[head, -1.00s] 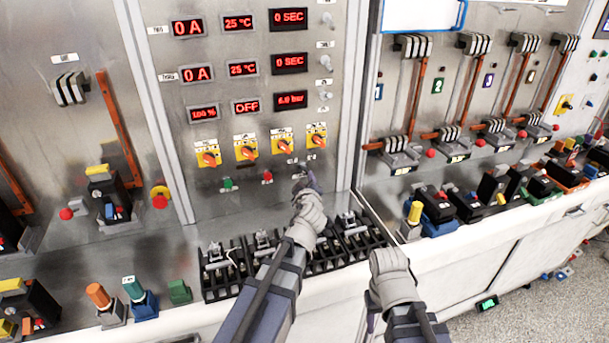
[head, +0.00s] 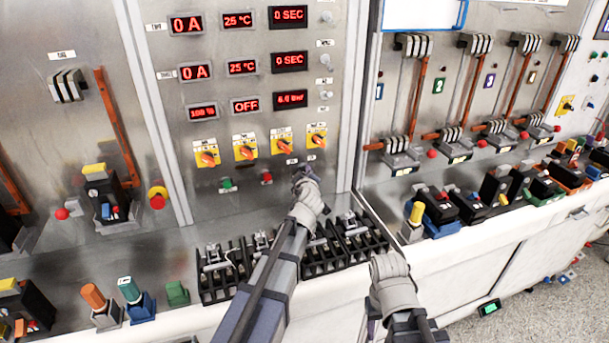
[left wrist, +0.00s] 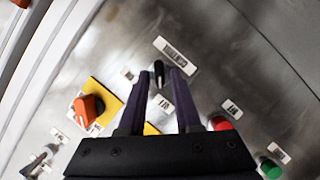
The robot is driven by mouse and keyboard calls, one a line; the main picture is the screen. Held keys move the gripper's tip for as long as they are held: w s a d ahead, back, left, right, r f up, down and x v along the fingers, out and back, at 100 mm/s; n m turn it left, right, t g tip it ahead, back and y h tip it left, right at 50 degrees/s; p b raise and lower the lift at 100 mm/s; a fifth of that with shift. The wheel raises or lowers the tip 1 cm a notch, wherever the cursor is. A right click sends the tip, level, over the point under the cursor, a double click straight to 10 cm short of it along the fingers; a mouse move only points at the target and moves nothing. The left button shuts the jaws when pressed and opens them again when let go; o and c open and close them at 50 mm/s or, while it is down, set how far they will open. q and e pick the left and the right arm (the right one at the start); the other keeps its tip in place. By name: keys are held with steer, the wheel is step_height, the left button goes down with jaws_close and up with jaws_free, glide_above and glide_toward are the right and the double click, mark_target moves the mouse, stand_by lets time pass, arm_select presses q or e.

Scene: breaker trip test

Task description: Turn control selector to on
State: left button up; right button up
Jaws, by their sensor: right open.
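The control selector (left wrist: 158,72) is a small black knob on the metal panel, beside a white label reading CONTROL (left wrist: 175,55) in the left wrist view. My left gripper (left wrist: 164,76) is open, with its two purple fingers spread on either side of the knob. I cannot tell whether they touch it. In the head view my left gripper (head: 305,172) is at the lower panel and hides the knob. My right gripper (head: 372,320) is open and empty, low in front of the bench edge, with its fingers mostly hidden.
Orange selectors on yellow plates (head: 282,146) sit just above my left gripper. A red button (left wrist: 221,123) and a green button (left wrist: 270,168) are close by. Black terminal blocks (head: 218,275) stand on the bench below. The OFF display (head: 246,106) is lit.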

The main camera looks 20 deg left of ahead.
arm_select(q)
jaws_close()
stand_by(0.5)
steer(key=shift+w+d+f+m+g+y, duration=0.15)
steer(key=shift+m+g+y, duration=0.8)
steer(key=shift+m, duration=1.1)
steer(key=shift+w+d+r+m+g+y, duration=0.1)
steer(key=shift+d+m+g+y, duration=0.3)
steer(key=shift+m+y, duration=1.25)
steer(key=shift+w+d+f+m+g+y, duration=0.1)
steer(key=shift+m+g+y, duration=0.75)
steer(key=shift+m, duration=1.55)
